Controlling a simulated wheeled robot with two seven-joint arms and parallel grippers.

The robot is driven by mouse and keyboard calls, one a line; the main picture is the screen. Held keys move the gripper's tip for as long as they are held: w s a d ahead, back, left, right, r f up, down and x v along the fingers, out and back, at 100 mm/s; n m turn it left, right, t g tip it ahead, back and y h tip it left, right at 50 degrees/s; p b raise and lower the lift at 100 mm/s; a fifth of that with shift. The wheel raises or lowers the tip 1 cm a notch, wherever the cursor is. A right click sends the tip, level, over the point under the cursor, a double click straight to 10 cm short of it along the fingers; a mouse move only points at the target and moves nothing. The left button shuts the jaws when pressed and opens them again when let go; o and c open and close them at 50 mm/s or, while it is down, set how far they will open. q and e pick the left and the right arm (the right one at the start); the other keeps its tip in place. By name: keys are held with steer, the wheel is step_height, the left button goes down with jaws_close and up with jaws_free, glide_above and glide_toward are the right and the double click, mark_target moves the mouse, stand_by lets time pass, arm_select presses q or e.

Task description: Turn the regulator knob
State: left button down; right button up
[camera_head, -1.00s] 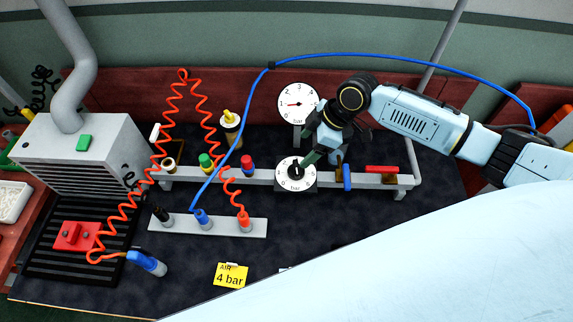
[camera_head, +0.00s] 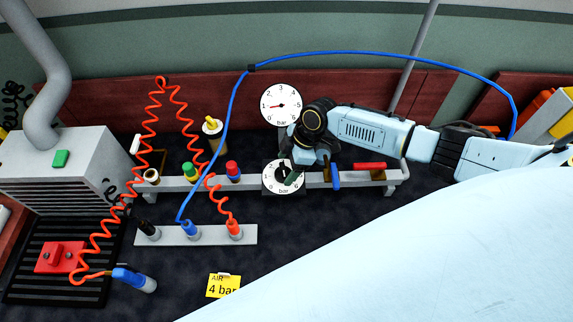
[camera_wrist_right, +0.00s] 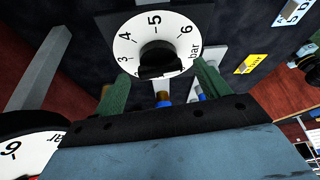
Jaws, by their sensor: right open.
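The regulator knob (camera_head: 282,171) is black and sits in the middle of a white round dial (camera_head: 272,185) marked in bar, on the grey rail. In the right wrist view the knob (camera_wrist_right: 158,60) stands between the two green fingertips, with dark gaps on both sides. My right gripper (camera_head: 291,172) is open over the dial, and its fingers (camera_wrist_right: 164,88) flank the knob without visibly gripping it. The pressure gauge (camera_head: 281,105) behind has a red needle pointing left, near 1. My left gripper is out of view.
Coloured valves, including a red one (camera_head: 233,171), stand left on the rail; a blue lever (camera_head: 334,175) and red handle (camera_head: 369,165) are to the right. A coiled red hose (camera_head: 150,125) and blue hose (camera_head: 225,125) cross the bench. A yellow "4 bar" card (camera_head: 223,286) lies in front.

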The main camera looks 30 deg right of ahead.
steer(key=shift+a+f, duration=0.1)
steer(key=shift+f, duration=0.2)
